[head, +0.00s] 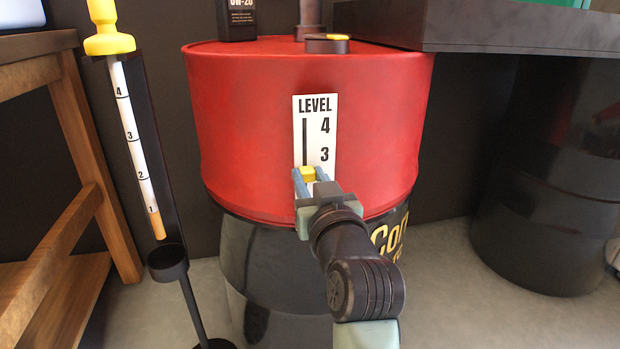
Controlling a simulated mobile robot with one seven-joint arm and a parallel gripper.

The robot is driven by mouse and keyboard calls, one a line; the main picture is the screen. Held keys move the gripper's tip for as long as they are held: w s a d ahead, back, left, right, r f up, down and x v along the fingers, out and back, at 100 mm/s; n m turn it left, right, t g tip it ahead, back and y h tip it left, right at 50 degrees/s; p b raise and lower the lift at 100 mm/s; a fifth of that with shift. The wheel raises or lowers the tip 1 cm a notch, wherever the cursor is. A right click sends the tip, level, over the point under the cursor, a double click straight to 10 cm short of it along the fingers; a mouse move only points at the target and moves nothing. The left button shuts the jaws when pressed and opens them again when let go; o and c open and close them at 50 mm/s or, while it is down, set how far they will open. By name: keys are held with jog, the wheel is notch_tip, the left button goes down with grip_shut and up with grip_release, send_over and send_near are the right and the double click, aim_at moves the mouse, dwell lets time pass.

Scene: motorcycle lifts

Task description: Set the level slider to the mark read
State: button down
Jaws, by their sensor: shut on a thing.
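The white LEVEL panel (315,118) is on the front of the red drum. It has a dark vertical slot and shows the marks 4 and 3; its lower part is hidden behind my gripper. The yellow slider knob (309,173) sits a little below the 3. My gripper (307,176) is shut on this knob, its blue fingers on either side. At the left, a white dipstick (134,130) with a yellow handle (109,30) stands tilted, marked 4, 3, 2, 1 from top to bottom. Its lower end is brown (158,222), with the brown's upper edge at about the 1 mark.
The red drum (230,110) stands on a dark drum, with a black bottle (236,18) on top. A dark stand (190,300) is below the dipstick. A wooden bench (75,130) is at the left, a dark tabletop (480,25) at the upper right. Floor shows at lower right.

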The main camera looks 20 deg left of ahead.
dwell(0.6)
notch_tip(320, 180, down, 8)
jog(key=b, duration=0.4)
jog(key=shift+f, duration=0.1)
jog(key=c, duration=0.6)
grip_release()
jog(key=shift+c, duration=0.2)
jog(key=shift+o, duration=0.2)
jog(key=p+v, duration=0.4)
jog(key=v, duration=0.9)
